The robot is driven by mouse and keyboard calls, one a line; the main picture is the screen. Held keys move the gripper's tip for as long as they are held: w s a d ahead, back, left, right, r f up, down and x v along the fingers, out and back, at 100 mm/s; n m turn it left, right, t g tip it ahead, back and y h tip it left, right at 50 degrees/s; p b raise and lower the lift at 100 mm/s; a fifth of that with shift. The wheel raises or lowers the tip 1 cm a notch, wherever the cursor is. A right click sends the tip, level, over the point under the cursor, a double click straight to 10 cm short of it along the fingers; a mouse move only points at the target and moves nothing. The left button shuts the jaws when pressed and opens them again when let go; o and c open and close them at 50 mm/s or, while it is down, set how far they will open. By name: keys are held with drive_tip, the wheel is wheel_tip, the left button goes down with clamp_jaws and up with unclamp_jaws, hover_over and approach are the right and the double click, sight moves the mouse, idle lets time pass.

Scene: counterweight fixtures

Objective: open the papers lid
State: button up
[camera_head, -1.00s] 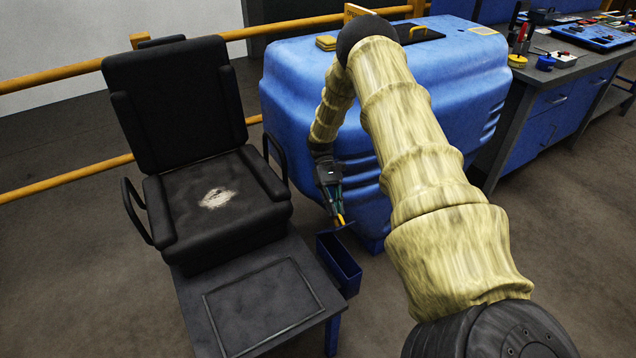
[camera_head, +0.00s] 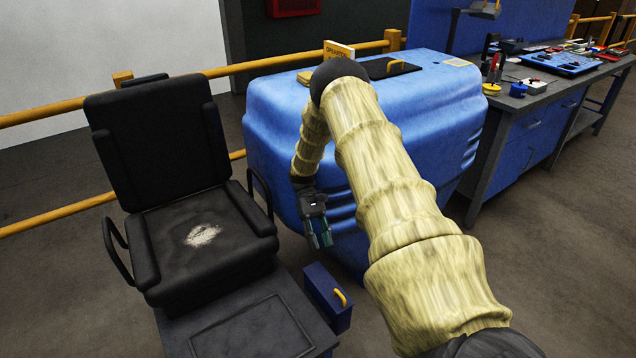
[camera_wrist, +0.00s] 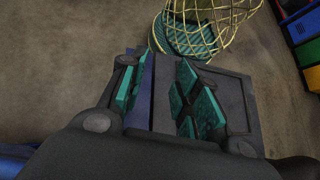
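A narrow blue box (camera_head: 318,308) stands beside the grey seat platform, with a yellow handle (camera_head: 341,297) on its near top part. Its lid appears to lie down on the box, though the dark top makes this hard to judge. My gripper (camera_head: 319,240) hangs above and behind the box, in front of the big blue cabinet, apart from the handle. In the wrist view my gripper (camera_wrist: 164,92) has its teal-padded fingers apart. A dark grey surface and a blue strip show beyond the gap. I see nothing held.
A black seat (camera_head: 200,235) stands on the grey platform (camera_head: 250,325) at left. The large blue cabinet (camera_head: 270,140) is close behind my gripper. A workbench (camera_head: 500,115) with tools is at right. A yellow rail (camera_head: 60,112) runs behind. Floor is free at lower right.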

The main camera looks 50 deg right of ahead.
drive_tip(key=shift+r, duration=0.1)
wheel_tip(320, 180, up, 10)
drive_tip(key=shift+f, duration=0.2)
idle(0.4)
idle(0.4)
drive_tip(key=s+a+f+n+t+h, duration=0.15)
drive_tip(key=s+a+f, duration=0.35)
drive_tip(key=a+f, duration=0.55)
drive_tip(key=s+a+f+t+h, duration=0.25)
drive_tip(key=s+a+f, duration=0.25)
drive_tip(key=a+f, duration=0.6)
drive_tip(key=s+a+f+t, duration=0.1)
drive_tip(key=s+a+t, duration=0.2)
drive_tip(key=s, duration=0.6)
drive_tip(key=s+a+f+n+t, duration=0.1)
drive_tip(key=s+a+t, duration=0.1)
drive_tip(key=s+a, duration=0.6)
drive_tip(key=shift+s+a+f+t+h, duration=0.25)
drive_tip(key=shift+s+f+t+h, duration=0.1)
drive_tip(key=shift+t+h, duration=0.05)
